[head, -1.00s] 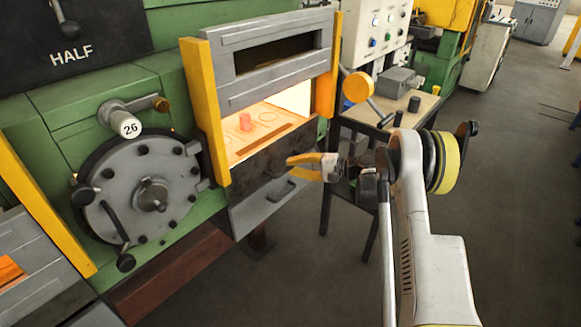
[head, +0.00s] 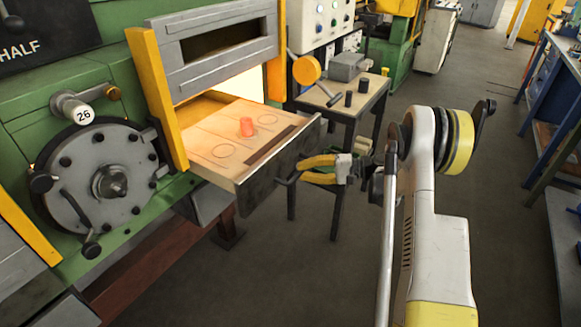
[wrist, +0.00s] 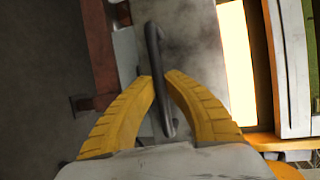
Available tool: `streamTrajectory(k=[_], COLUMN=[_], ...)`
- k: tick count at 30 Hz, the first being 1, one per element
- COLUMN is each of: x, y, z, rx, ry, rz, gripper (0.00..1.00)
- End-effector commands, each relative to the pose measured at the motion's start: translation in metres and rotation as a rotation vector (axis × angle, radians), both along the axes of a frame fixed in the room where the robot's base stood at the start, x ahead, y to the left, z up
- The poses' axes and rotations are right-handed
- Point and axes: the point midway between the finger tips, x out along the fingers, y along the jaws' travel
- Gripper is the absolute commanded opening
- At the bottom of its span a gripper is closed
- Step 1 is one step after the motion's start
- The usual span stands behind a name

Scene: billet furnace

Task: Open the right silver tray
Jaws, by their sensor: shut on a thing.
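The right tray (head: 220,135) is pulled part way out of the furnace opening, with a pale, glowing top and a dark grey front (head: 270,170). My gripper (head: 300,170), with yellow ribbed fingers, is at the tray's front handle. In the wrist view, the dark bar handle (wrist: 153,45) runs between the two fingers of my gripper (wrist: 159,82), which are closed around it. The exact contact at the fingertips is hard to see.
A small table (head: 375,100) with dark cylinders stands right of the furnace. The raised grey door (head: 220,50) hangs above the tray between yellow posts. A round grey hatch (head: 108,180) is at left. The floor (head: 300,270) in front is clear.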

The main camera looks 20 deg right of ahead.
Motion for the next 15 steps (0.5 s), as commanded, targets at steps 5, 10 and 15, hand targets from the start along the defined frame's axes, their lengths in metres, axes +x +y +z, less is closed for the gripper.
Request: streamTrajectory(k=[5,10,15], x=[-0.0100,-0.0121,-0.0120], y=[-0.0059,-0.0075,-0.0074], z=[-0.0013,-0.0011,-0.0012], rx=[-0.002,-0.002,-0.002], ry=[0.002,0.002,0.002], rz=[0.003,0.002,0.002], gripper=[0.00,0.00,0.00])
